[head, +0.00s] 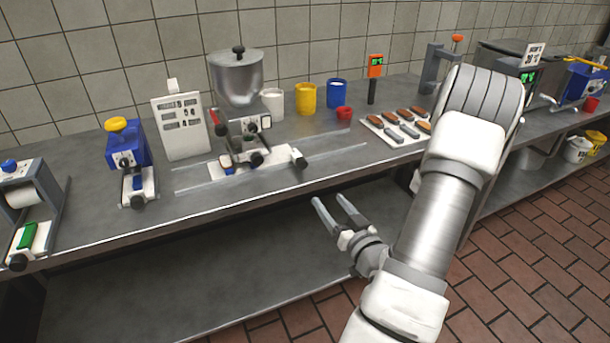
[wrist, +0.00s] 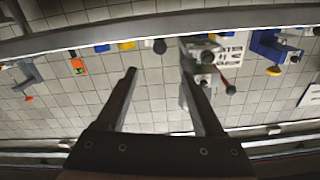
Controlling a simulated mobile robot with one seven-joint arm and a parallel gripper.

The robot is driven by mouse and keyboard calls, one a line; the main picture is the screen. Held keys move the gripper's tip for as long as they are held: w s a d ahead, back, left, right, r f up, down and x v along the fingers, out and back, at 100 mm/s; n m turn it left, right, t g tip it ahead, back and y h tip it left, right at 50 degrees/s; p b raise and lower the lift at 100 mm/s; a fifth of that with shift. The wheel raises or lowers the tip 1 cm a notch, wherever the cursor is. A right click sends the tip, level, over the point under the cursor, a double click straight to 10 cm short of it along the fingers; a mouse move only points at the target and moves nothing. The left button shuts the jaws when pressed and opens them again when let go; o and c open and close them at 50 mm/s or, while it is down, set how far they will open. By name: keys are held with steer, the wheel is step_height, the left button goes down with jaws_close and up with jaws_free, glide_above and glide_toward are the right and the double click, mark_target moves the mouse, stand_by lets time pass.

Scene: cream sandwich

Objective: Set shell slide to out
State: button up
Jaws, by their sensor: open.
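The filling machine (head: 236,80) has a steel hopper and stands on the counter. Under it a white slide plate (head: 270,157) lies between two pale rails. A white end block (head: 297,154) with a dark knob (head: 301,163) is at the slide's right end. A small brown and blue piece sits at the plate's left. My gripper (head: 330,199) is open and empty, in front of the counter's edge and apart from the slide. In the wrist view the scene is upside down; my open fingers (wrist: 158,62) show with a dark knob (wrist: 160,46) beyond them.
White, yellow (head: 306,98) and blue cups and a small red bowl (head: 344,113) stand behind the rails. A tray of filled pieces (head: 375,125) is to the right. A blue device (head: 126,150) and a white panel (head: 182,125) are left. Below is a lower shelf (head: 200,260).

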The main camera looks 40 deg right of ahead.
mark_target(303, 167)
steer(key=b+x, duration=0.8)
steer(key=x, duration=0.7)
steer(key=shift+w+a, duration=0.1)
steer(key=shift+w, duration=0.15)
jaws_close()
stand_by(1.2)
